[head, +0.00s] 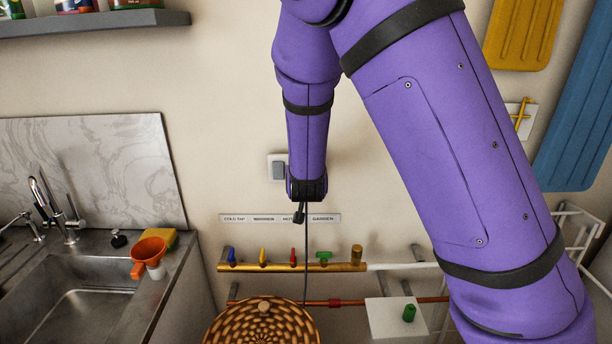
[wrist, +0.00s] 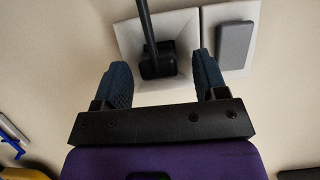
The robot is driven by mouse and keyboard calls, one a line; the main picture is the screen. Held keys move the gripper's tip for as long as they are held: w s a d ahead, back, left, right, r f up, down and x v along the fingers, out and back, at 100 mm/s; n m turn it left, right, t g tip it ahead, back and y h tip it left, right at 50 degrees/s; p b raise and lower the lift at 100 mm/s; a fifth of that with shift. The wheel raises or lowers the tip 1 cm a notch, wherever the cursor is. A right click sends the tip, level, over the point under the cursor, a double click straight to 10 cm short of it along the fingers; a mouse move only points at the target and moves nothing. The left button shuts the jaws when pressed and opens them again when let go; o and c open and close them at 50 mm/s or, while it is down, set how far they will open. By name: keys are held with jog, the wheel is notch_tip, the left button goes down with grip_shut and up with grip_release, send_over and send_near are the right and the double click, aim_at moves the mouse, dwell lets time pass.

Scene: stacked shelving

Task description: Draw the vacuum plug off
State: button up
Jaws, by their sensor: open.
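In the wrist view, the black plug (wrist: 157,62) sits at a square white wall socket (wrist: 185,28), with its dark cord (wrist: 147,20) running to the top of the picture. My gripper (wrist: 160,76) is open, with one blue-grey finger on each side of the plug. Gaps show between both fingers and the plug; whether the fingertips are level with it in depth I cannot tell. In the head view, my gripper (head: 307,190) is against the back wall and hides the socket. The cord (head: 306,245) hangs below it, passing in front of the pipes.
A grey wall switch (head: 278,169) is just left of my gripper; it also shows in the wrist view (wrist: 234,46). Below are a brass pipe (head: 335,267) with coloured taps, a copper pipe (head: 270,302) and a wicker basket (head: 262,326). A sink (head: 85,310) is at left.

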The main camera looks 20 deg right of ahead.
jog(key=c, duration=1)
jog(key=shift+s+a, duration=0.2)
jog(key=shift+s, duration=0.5)
dwell(0.5)
jog(key=shift+s+a, duration=0.3)
jog(key=shift+s, duration=0.6)
